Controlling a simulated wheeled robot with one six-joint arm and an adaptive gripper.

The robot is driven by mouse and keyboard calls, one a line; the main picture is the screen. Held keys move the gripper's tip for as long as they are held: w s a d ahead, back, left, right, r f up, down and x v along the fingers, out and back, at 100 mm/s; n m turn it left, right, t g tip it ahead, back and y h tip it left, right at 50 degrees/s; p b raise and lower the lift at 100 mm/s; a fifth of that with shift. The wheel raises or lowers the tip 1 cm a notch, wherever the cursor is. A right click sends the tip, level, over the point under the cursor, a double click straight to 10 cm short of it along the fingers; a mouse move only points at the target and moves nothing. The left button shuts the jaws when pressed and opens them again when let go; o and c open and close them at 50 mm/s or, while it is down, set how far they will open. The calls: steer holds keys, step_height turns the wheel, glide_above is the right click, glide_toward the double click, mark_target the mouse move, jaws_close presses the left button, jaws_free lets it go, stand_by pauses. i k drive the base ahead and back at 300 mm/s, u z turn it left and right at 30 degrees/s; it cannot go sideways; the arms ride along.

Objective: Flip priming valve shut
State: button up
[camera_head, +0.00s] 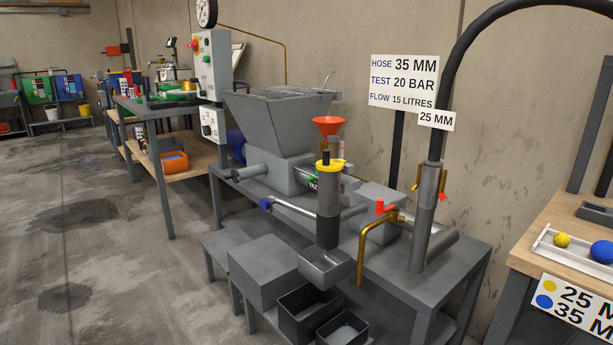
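The pump (278,125) with its grey hopper stands on a grey bench. A red handle (385,208) sits by a bent brass pipe (362,245) at the front. A blue-ended fitting (265,203) is on the left of a horizontal pipe. No part is labelled as the priming valve, so I cannot tell which it is or how it is set. My gripper is not in view.
A grey tray (325,268) hangs below the cylinder. Grey bins (310,312) and a block (265,270) stand in front. A black hose (455,60) arches over a grey upright pipe (424,215). A wooden table (560,215) with coloured balls is at right. Floor at left is clear.

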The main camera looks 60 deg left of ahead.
mark_target(312, 178)
steer(key=k, duration=0.85)
steer(key=u, duration=2.2)
steer(key=i, duration=2.45)
steer(key=z, duration=0.1)
